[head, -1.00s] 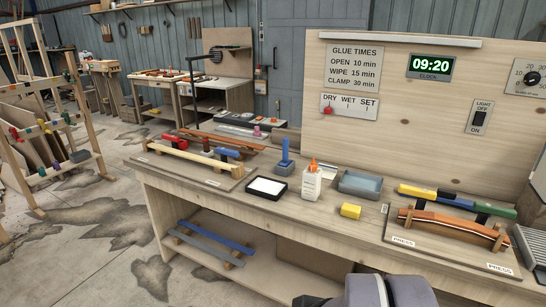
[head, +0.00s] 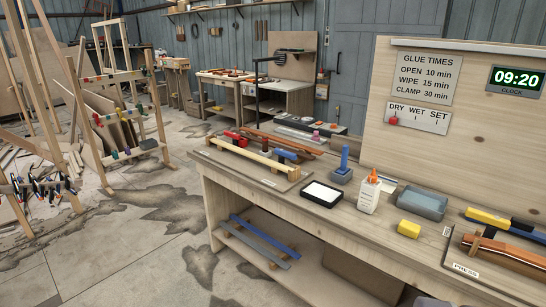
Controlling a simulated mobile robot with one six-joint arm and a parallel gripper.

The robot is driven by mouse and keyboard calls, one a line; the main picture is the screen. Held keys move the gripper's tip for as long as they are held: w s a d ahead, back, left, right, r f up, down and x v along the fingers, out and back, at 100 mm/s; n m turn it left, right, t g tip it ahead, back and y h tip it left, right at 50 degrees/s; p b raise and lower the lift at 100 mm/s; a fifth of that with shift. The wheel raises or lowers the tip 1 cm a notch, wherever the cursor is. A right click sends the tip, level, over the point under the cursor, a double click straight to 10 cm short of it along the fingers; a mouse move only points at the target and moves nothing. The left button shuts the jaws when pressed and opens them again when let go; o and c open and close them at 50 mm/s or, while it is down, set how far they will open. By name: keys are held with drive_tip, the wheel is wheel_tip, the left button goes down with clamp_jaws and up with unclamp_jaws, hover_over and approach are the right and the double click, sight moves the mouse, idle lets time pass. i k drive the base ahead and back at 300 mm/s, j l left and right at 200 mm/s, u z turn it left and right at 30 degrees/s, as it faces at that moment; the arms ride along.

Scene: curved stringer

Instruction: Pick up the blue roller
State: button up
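The blue roller (head: 343,160) appears to be the upright blue piece near the middle of the workbench (head: 335,212). Its lower end sits in or on a small blue-grey block (head: 341,176), and I cannot make out the roller head. It stands behind a black-rimmed tray with a white inside (head: 322,194) and left of a white glue bottle with an orange cap (head: 369,193).
A yellow block (head: 409,229) and a blue-grey tray (head: 422,204) lie to the right. A board with clamped strips (head: 250,162) is at the left end, a press board (head: 480,262) at the right. Open floor lies left of the bench, with a clamp rack (head: 125,120) beyond.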

sight(344, 169)
drive_tip(key=i+j+z, duration=0.15)
drive_tip(key=i, duration=0.45)
drive_tip(key=i+j+z, duration=0.2)
drive_tip(key=i, duration=0.4)
drive_tip(key=i+j+z, duration=0.15)
drive_tip(key=i+j, duration=0.2)
drive_tip(key=i, duration=0.2)
drive_tip(key=i+j+z, duration=0.15)
drive_tip(key=i+j, duration=0.2)
drive_tip(key=i, duration=0.25)
